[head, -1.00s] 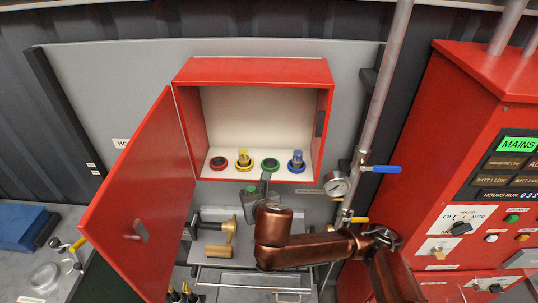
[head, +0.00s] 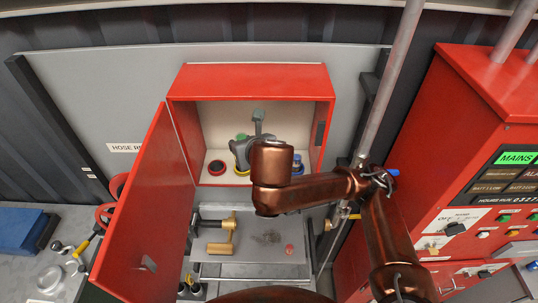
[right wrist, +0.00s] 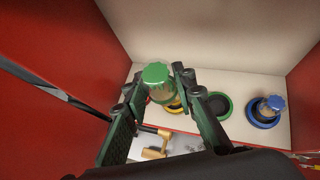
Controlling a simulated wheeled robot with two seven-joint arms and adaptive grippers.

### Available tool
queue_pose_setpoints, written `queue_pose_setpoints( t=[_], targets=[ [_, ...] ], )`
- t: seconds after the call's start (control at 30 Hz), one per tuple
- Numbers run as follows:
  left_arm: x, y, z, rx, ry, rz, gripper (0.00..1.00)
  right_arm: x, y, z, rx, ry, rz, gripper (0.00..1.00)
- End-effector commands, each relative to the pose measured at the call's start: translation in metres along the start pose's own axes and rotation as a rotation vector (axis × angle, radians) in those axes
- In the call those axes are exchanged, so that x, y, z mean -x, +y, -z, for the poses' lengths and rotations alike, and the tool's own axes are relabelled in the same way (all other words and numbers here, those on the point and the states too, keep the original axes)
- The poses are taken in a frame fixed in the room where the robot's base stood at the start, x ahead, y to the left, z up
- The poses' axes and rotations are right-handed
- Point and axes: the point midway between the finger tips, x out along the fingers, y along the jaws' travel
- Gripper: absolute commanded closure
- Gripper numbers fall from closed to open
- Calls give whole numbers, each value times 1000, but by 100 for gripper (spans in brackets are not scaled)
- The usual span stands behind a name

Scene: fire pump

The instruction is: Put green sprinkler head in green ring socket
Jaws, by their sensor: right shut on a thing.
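The green sprinkler head (right wrist: 156,78), with its green cap up and a clear brownish body, is between the fingers of my right gripper (right wrist: 157,84), which is shut on it inside the red cabinet. In the head view my right gripper (head: 242,148) is at the cabinet opening, above the yellow ring. The green ring socket (right wrist: 220,105) is empty on the cabinet floor, to the right of the held head in the right wrist view. In the head view my arm hides this socket. My left gripper is out of view.
A blue sprinkler head (right wrist: 269,105) stands in the blue ring (right wrist: 262,117), right of the green socket. The red ring (head: 217,167) looks empty; the yellow ring (head: 241,171) is partly hidden. The open cabinet door (head: 140,210) stands left. A vertical pipe (head: 389,90) rises right.

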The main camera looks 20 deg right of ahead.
Motion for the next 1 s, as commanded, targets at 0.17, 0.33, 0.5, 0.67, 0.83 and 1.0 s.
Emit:
queue_pose_setpoints(
  t=[0.17,0.33,0.5,0.67,0.83,1.0],
  targets=[
    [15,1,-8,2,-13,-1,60,-13,-40,10,-4,4,5,100],
    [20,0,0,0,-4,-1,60,-32,-63,33,-4,5,4,100],
    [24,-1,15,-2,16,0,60,-45,-78,46,-3,1,2,100],
    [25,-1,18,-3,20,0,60,-51,-84,51,-2,-1,2,100],
    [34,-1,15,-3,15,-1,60,-61,-88,67,-3,3,1,100],
    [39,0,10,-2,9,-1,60,-70,-88,78,-2,-1,2,100]
  ],
)
